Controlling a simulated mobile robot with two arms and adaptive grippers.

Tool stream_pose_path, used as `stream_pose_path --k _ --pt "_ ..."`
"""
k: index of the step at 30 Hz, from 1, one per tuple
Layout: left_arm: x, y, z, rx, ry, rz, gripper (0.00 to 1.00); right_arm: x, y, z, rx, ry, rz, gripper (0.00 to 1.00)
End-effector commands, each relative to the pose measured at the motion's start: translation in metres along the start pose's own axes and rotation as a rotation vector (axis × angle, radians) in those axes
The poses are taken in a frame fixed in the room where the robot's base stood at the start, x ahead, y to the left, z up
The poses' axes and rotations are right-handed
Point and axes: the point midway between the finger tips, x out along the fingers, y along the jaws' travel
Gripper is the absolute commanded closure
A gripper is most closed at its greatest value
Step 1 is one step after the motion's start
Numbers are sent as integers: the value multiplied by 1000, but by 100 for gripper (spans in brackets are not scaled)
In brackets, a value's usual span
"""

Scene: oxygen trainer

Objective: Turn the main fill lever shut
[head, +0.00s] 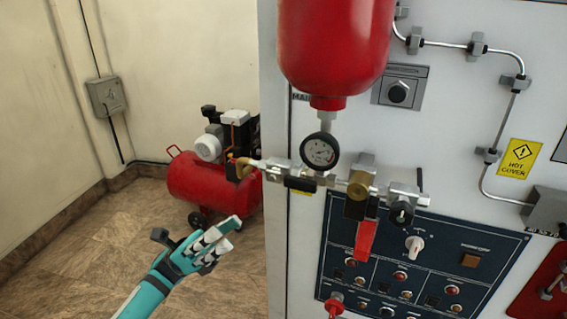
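A red lever (366,241) hangs down below a brass valve body (360,186) on the pipe line in front of the panel. A short black handle (299,184) lies along the same pipe to the left. I cannot read a label that tells which is the main fill lever. My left gripper (234,230) is at the lower left, in front of the panel's left edge. Its white fingers point right and look parted, with nothing between them. It is apart from both levers. My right gripper is not in view.
A red tank (335,45) and a pressure gauge (320,151) are above the pipe. A black knob (402,212) is right of the brass valve. A dark control panel (440,250) lies behind. A red compressor (205,180) stands on the floor at left.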

Motion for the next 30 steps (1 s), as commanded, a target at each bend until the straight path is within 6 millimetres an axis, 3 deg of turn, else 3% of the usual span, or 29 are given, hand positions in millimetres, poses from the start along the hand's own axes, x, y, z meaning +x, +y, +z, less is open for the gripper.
stream_pose_path --k 7,13,24,30 --pt "28 -7 4 22 10 -34 68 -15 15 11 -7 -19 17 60" --pt "71 -8 5 20 8 -33 68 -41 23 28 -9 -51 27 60" --pt "148 -9 4 19 8 -31 68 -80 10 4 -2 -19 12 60" --pt "172 -10 2 20 9 -30 68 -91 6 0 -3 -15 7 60"
